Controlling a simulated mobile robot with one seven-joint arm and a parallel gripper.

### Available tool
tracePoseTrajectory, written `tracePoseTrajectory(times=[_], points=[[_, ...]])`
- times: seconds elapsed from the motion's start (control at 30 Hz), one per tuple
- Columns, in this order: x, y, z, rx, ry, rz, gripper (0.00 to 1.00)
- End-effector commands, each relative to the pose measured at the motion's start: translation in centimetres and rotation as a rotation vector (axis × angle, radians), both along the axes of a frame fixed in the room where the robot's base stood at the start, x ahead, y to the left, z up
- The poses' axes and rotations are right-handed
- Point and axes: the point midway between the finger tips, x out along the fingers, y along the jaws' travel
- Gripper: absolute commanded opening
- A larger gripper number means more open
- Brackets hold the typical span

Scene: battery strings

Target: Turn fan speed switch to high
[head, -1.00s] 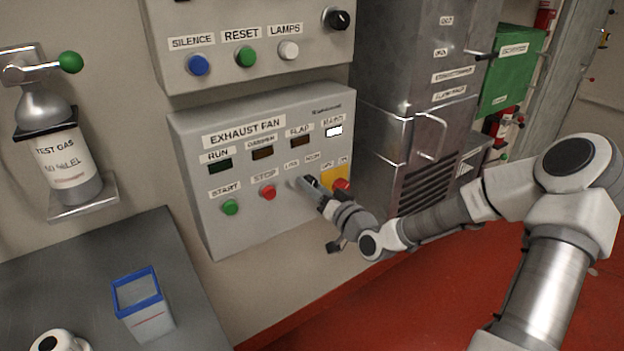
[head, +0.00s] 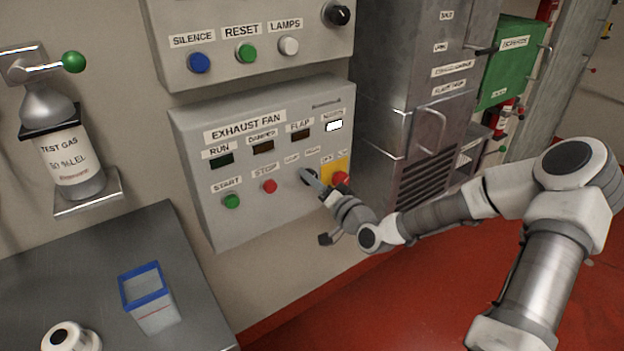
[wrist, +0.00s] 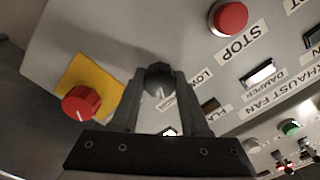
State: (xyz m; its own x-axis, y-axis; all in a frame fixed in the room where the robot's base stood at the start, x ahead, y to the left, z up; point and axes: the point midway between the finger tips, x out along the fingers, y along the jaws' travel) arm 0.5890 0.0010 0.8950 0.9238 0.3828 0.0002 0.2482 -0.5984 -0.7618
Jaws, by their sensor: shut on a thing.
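The fan speed switch is a dark round knob (wrist: 158,80) on the exhaust fan panel (head: 205,128), beside a small label reading LOW. In the wrist view my gripper (wrist: 160,92) has its two fingers on either side of this knob and is shut on it. In the head view my gripper (head: 314,182) reaches the lower right of the panel and hides most of the knob. The knob's exact pointing direction is hard to read.
A red knob on a yellow plate (wrist: 82,102) sits close beside my gripper. The red STOP button (head: 269,186) and green START button (head: 232,201) are to the left. A grey metal cabinet (head: 400,110) stands to the right.

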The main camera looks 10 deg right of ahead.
Motion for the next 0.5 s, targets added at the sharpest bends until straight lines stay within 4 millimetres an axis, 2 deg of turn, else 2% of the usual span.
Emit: tracePoseTrajectory(times=[0.07, 0.1, 0.23, 0.27, 0.5], points=[[-0.04, 0.02, -0.07, 0.001, 0.002, 0.000, 0.00], [-0.04, 0.01, -0.06, 0.001, 0.002, 0.000, 0.47], [-0.03, 0.01, -0.06, 0.000, 0.002, 0.000, 0.70], [-0.02, 0.00, -0.05, 0.000, 0.002, 0.000, 0.74], [-0.01, 0.00, -0.01, 0.000, 0.001, -0.001, 0.74]])
